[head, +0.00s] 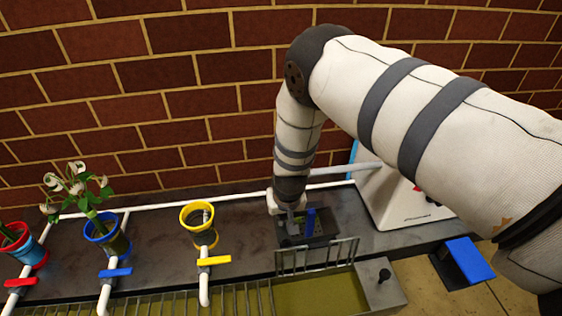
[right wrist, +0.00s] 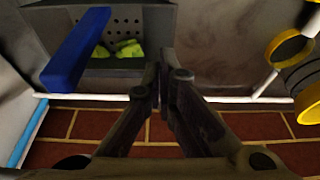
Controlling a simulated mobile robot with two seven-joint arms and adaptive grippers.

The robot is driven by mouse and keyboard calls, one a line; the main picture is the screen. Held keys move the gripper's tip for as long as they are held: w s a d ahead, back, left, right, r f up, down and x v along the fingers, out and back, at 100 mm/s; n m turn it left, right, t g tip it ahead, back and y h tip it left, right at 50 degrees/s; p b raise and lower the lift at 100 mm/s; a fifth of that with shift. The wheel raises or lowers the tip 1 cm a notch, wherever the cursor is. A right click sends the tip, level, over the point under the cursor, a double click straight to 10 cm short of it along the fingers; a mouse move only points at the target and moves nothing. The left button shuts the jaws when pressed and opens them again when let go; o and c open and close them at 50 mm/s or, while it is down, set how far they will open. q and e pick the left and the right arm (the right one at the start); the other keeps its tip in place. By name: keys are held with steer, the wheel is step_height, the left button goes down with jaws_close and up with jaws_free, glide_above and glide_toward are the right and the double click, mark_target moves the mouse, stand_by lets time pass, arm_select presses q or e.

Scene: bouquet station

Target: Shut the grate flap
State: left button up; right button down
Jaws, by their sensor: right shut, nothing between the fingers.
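The grate flap (head: 316,257), a small barred panel, stands raised at the back edge of the trough in the head view. The trough's opening in front of it shows yellow-green liquid (head: 318,294). My right gripper (head: 291,217) is shut and empty behind the flap, at a dark box (head: 318,228) with a blue lever (head: 311,218). In the right wrist view the shut fingers (right wrist: 164,75) are beside this box, whose blue lever (right wrist: 75,48) sticks out. The flap cannot be made out in that view. My left gripper is not in view.
Yellow (head: 198,220), blue (head: 108,235) and red (head: 22,247) rimmed pots stand left on the dark counter, with coloured tap handles before them. Fixed grating (head: 230,302) covers the trough's left part. A black knob (head: 384,274) is at its right end. A white housing (head: 395,203) stands right.

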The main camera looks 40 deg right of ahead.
steer(key=shift+s+a+f, duration=0.1)
steer(key=shift+s+a, duration=0.35)
steer(key=shift+s, duration=0.4)
steer(key=shift+s+a+f, duration=0.1)
steer(key=shift+s+a, duration=0.35)
steer(key=shift+s, duration=0.35)
arm_select(q)
steer(key=shift+p, duration=0.3)
